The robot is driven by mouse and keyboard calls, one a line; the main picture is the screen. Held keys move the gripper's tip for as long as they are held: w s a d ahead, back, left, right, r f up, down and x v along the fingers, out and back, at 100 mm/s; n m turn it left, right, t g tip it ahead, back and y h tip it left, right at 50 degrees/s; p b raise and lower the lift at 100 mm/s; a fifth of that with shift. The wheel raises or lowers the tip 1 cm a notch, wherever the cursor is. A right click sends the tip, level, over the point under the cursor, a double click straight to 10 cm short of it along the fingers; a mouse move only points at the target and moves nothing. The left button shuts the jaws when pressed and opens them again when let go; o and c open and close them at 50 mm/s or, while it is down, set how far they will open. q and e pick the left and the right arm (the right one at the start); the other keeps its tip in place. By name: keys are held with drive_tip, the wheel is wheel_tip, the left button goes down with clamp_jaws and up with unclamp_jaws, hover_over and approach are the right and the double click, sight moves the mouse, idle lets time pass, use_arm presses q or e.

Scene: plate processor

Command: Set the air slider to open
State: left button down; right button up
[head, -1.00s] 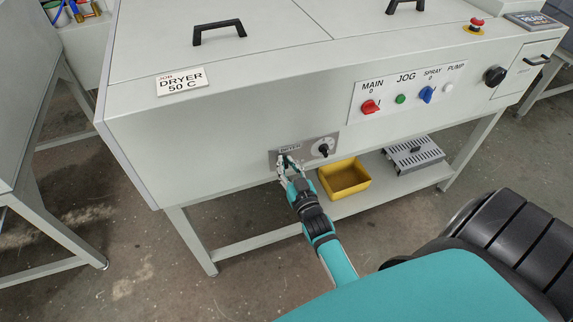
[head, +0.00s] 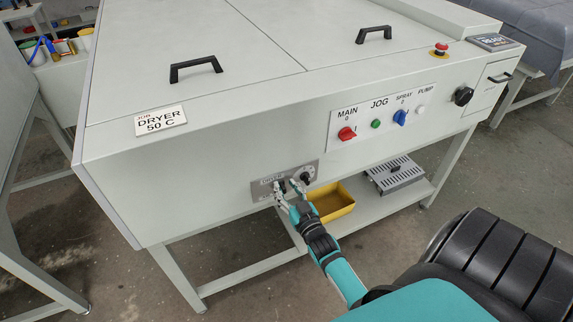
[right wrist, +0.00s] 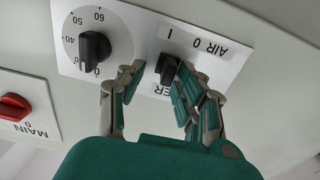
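My right gripper (head: 287,190) is at the small grey dryer panel (head: 258,194) on the machine's front, with its fingers apart. In the right wrist view (right wrist: 160,80) the panel shows upside down. The fingers stand on either side of a black knob (right wrist: 168,66) beside the "AIR 0 I" label; the left finger is clear of it, and I cannot tell if the right one touches. The "DRYER" label is partly hidden by a finger. I cannot pick out a separate part marked as a slider. My left gripper is not in view.
A round dial (right wrist: 95,47) numbered up to 60 sits beside the knob, close to the left finger. A red main switch (head: 347,133) is on a separate panel. A yellow bin (head: 335,203) and a slotted metal box (head: 394,176) stand on the shelf below.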

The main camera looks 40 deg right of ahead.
drive_tip(key=shift+a, duration=0.1)
drive_tip(key=v, duration=1.2)
